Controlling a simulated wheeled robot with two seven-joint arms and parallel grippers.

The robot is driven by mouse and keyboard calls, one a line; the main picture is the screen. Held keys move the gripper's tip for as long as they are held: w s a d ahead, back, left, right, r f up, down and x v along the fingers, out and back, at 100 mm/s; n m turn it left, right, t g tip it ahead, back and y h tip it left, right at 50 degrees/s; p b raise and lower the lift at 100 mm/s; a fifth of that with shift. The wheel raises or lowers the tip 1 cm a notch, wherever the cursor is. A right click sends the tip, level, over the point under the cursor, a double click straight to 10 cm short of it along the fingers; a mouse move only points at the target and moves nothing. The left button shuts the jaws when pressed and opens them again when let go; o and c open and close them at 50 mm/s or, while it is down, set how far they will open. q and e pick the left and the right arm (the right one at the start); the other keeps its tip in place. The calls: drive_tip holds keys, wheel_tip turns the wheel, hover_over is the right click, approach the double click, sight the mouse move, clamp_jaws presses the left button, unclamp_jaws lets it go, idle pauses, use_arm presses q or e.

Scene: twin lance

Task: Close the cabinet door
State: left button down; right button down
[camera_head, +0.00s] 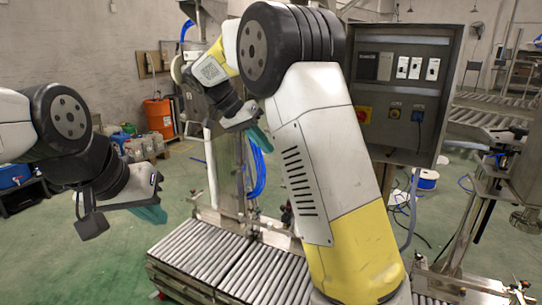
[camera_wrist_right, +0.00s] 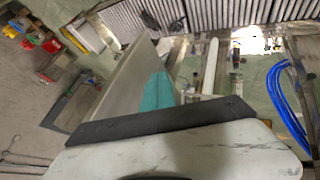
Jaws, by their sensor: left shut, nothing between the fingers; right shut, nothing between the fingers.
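The grey cabinet (camera_head: 400,95) stands at the upper right of the head view. Its dark interior faces me, with several switches, a yellow-and-red knob and a blue knob. I cannot clearly make out its door in the head view; my right arm hides the area left of the box. My right gripper (camera_head: 260,138) is shut and empty, left of the cabinet, with teal fingertips. In the right wrist view its fingertips (camera_wrist_right: 152,97) are beside a pale flat panel (camera_wrist_right: 125,78), possibly the door; contact cannot be told. My left gripper (camera_head: 150,212) is shut and empty at the left, far from the cabinet.
A roller conveyor (camera_head: 215,256) lies below, with a metal post (camera_head: 228,170) rising behind it. Blue hoses hang near the post and also show in the right wrist view (camera_wrist_right: 285,100). An orange drum (camera_head: 159,117) stands farther back. Green floor is open at the left.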

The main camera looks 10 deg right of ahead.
drive_tip(key=s+d+f, duration=0.1)
drive_tip(key=d+f, duration=0.6)
drive_tip(key=d, duration=0.1)
drive_tip(key=shift+s+d, duration=0.25)
drive_tip(key=shift+d, duration=0.15)
